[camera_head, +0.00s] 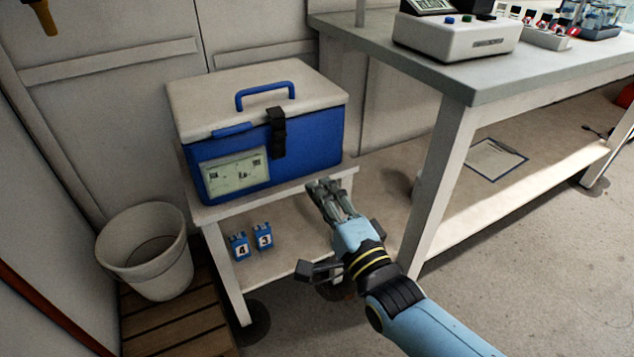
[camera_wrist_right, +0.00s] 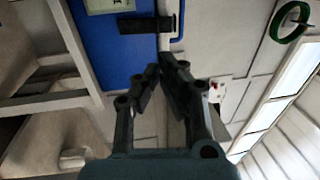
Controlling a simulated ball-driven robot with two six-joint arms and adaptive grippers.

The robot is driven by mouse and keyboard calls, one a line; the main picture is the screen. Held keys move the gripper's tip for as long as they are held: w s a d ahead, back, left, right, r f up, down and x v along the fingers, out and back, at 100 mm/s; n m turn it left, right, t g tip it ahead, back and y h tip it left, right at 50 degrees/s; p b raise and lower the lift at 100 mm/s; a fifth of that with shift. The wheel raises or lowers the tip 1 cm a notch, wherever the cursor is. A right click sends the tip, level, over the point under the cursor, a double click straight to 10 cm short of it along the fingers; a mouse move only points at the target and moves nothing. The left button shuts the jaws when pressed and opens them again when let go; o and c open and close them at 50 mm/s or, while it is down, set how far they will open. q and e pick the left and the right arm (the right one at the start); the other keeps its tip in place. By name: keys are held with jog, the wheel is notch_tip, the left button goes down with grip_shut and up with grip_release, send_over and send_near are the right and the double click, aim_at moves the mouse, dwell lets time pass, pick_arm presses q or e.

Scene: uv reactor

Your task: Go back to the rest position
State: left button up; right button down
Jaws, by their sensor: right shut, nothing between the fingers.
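My right gripper (camera_head: 322,187) reaches in from the lower right in the head view. Its fingers are together and hold nothing. They appear in front of the small stand's right front corner, below the blue cooler box (camera_head: 312,135); I cannot tell the gap between them. In the right wrist view the gripper (camera_wrist_right: 160,72) points toward the cooler's blue front (camera_wrist_right: 110,50) and its black latch (camera_wrist_right: 147,25). The cooler's lid is down. My left gripper does not show in either view.
The cooler sits on a small stand (camera_head: 262,206) with two blue numbered holders (camera_head: 263,237) on its lower shelf. A white bin (camera_head: 146,278) stands left. A grey workbench (camera_head: 470,72) with a white instrument (camera_head: 455,36) is at right. The floor (camera_head: 500,260) at lower right looks clear.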

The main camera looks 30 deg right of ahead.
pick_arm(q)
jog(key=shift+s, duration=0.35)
